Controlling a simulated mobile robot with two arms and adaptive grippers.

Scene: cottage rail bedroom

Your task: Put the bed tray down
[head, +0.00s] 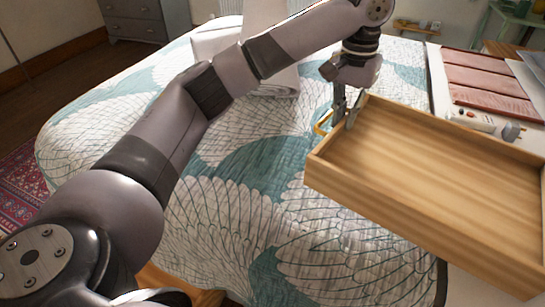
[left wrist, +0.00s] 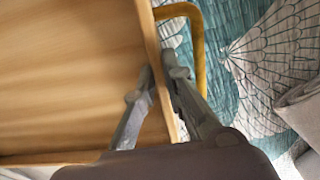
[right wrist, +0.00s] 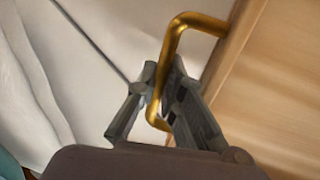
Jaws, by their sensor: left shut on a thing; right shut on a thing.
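The bed tray (head: 430,165) is a shallow pale wooden box with brass handles. In the head view it lies over the right side of the bed, its right end cut off by the frame. My left gripper (head: 348,112) is shut on the tray's left end wall, one finger inside and one outside, beside the brass handle (left wrist: 198,55). The left wrist view shows these fingers (left wrist: 160,78) closely. In the right wrist view my right gripper (right wrist: 160,88) is shut on the other brass handle (right wrist: 167,55). I cannot tell whether the tray's underside touches anything.
The bed (head: 235,185) has a teal and white patterned quilt, with a pale folded bundle (head: 275,75) at its far side. Beyond the tray, a light surface holds reddish panels (head: 485,80) and small items (head: 475,119). Grey drawers (head: 140,22) stand far left.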

